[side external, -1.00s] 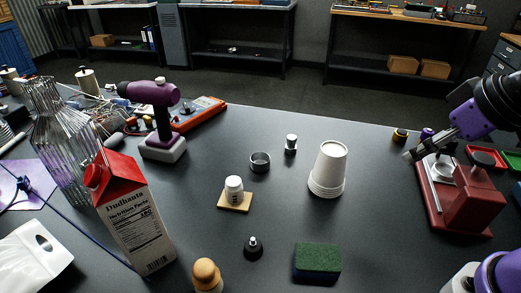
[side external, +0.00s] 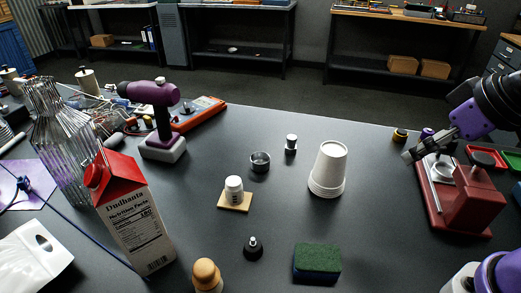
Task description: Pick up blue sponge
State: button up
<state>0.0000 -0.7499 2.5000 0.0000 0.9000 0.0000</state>
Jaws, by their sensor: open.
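The blue sponge (side external: 317,263) lies flat on the dark table at the front, right of centre. Its top is a dark green scouring layer and its side is blue. My gripper (side external: 409,156) is at the right, above the table and beside the red machine. It is open, well apart from the sponge, farther back and to its right. Nothing shows between its fingers, though they are small in this view.
A stack of white cups (side external: 328,170) stands behind the sponge. The red machine (side external: 460,195) is at the right. A small black knob (side external: 253,250) and a wooden-topped piece (side external: 207,275) stand left of the sponge. A milk carton (side external: 135,215) is farther left. Bare table surrounds the sponge.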

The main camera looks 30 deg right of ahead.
jog(key=m+g, duration=0.6)
jog(key=m, duration=0.1)
send_near(318, 256)
jog(key=shift+s+d+f, duration=0.1)
jog(key=shift+d+f, duration=0.1)
notch_tip(318, 256, down, 4)
jog(key=shift+r, duration=0.1)
jog(key=f, duration=0.6)
jog(key=shift+s+a, duration=0.1)
jog(key=shift+a, duration=0.1)
jog(key=c, duration=0.4)
jog(key=shift+o, duration=0.2)
